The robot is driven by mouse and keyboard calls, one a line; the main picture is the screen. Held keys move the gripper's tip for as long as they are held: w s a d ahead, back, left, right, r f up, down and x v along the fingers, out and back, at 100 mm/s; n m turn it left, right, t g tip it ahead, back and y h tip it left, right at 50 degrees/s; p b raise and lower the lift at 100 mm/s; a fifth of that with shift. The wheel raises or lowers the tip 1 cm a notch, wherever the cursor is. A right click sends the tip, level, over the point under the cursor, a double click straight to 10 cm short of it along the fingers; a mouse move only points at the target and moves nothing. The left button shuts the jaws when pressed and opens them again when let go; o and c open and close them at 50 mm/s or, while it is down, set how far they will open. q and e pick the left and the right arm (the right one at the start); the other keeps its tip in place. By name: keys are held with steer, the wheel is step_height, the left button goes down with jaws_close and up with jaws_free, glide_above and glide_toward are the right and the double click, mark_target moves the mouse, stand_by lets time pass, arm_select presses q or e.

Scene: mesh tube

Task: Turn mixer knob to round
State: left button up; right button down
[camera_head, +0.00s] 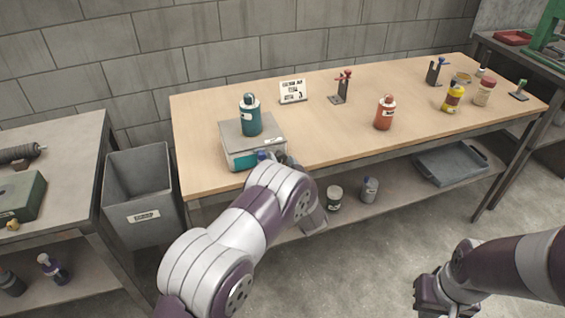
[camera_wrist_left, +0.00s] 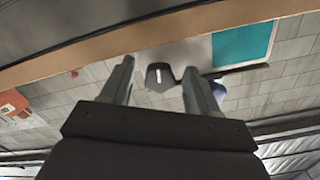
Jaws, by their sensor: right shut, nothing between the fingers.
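The mixer (camera_head: 236,153) is a grey box with a teal front panel, near the left end of the wooden table. A teal bottle (camera_head: 251,117) stands on top of it. In the left wrist view, the teal panel (camera_wrist_left: 243,45) is at the upper right, and a dark knob (camera_wrist_left: 160,76) with a white mark shows between my left fingertips. My left gripper (camera_wrist_left: 160,72) is open, with a visible gap on each side of the knob. In the head view my left arm partly hides the mixer front and the knob. My right gripper (camera_head: 437,298) is shut and empty, low over the floor.
A small picture sign (camera_head: 292,91), a red clamp (camera_head: 341,86) and an orange-red bottle (camera_head: 385,112) stand further right on the table (camera_head: 316,134). A grey bin (camera_head: 143,190) is at the left. A blue part (camera_wrist_left: 218,90) is beside my left finger.

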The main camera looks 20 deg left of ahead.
arm_select(q)
steer(key=v, duration=1.2)
steer(key=shift+s+d, duration=0.2)
steer(key=shift+s, duration=0.1)
